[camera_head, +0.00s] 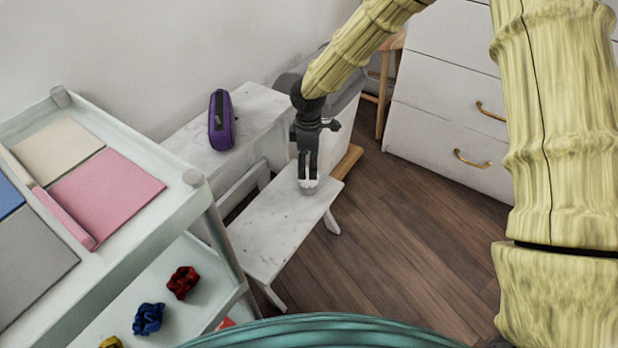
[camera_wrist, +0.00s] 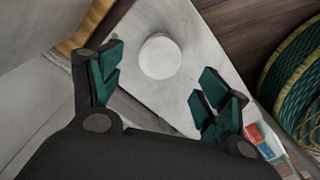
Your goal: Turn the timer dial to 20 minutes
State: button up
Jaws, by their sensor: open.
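The timer (camera_wrist: 160,57) shows in the wrist view as a plain white round disc on a white marbled bench (camera_wrist: 190,105). No scale or pointer mark can be made out on it. In the head view the timer (camera_head: 308,187) is a small greyish round shape near the far end of the bench (camera_head: 270,240), partly hidden by my gripper (camera_head: 308,174). My gripper points down over the timer and is open. In the wrist view its green-padded fingers stand wide apart on either side of the disc, apart from it.
A taller white marbled table (camera_head: 260,105) behind the bench holds a purple case (camera_head: 221,120). A white shelf cart (camera_head: 160,215) with fabric squares and scrunchies stands at left. White drawers (camera_head: 440,145) stand at back right. A woven green basket (camera_wrist: 300,85) is at right in the wrist view.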

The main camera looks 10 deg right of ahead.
aim_at(308, 174)
jog(key=shift+f+b, duration=1.05)
jog(key=shift+f, duration=1.6)
jog(key=c, duration=1)
jog(key=shift+r, duration=0.1)
